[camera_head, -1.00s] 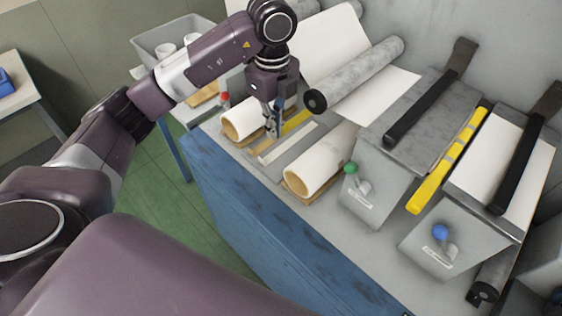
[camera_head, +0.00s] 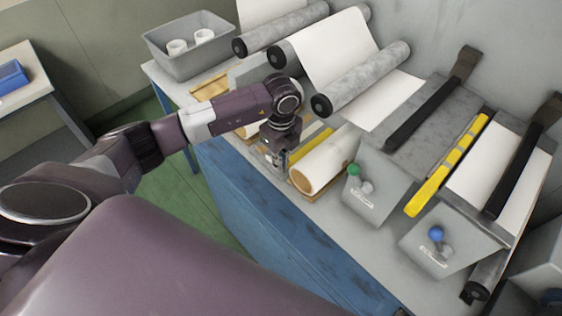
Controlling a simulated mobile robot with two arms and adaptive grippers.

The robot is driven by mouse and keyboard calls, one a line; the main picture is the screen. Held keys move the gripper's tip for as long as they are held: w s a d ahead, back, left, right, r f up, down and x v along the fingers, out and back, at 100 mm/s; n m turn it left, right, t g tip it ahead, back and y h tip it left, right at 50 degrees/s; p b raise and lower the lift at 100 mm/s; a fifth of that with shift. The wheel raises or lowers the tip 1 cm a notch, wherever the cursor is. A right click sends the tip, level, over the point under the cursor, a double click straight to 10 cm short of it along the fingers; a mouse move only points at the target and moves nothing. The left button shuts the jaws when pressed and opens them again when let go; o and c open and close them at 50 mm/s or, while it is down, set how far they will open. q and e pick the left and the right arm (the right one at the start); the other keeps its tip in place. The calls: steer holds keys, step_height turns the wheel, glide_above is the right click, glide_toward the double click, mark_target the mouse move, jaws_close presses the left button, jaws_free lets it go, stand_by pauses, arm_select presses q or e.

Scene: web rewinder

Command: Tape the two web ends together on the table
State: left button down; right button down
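My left gripper (camera_head: 274,166) points down at the front edge of the bench, just left of a white roll with a tan core (camera_head: 325,162). It is small and partly hidden by its own wrist, so I cannot tell whether it is open or shut. White web (camera_head: 335,48) runs over grey rollers onto the bench, where a white sheet (camera_head: 388,100) lies. Another white sheet (camera_head: 482,172) lies on the right-hand table under a black bar (camera_head: 515,180). A grey table (camera_head: 425,135) with a black bar (camera_head: 425,115) stands between. My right gripper is not in view.
A yellow bar (camera_head: 447,168) lies between the two tables, which carry a green knob (camera_head: 353,168) and a blue knob (camera_head: 436,233). A second yellow strip (camera_head: 312,144) is partly hidden. A grey bin (camera_head: 190,52) holds white rolls. My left arm hides another white roll.

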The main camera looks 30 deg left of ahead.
arm_select(q)
steer(key=shift+f, duration=0.25)
steer(key=c, duration=2.2)
jaws_free()
steer(key=shift+r, duration=0.1)
steer(key=shift+o, duration=0.2)
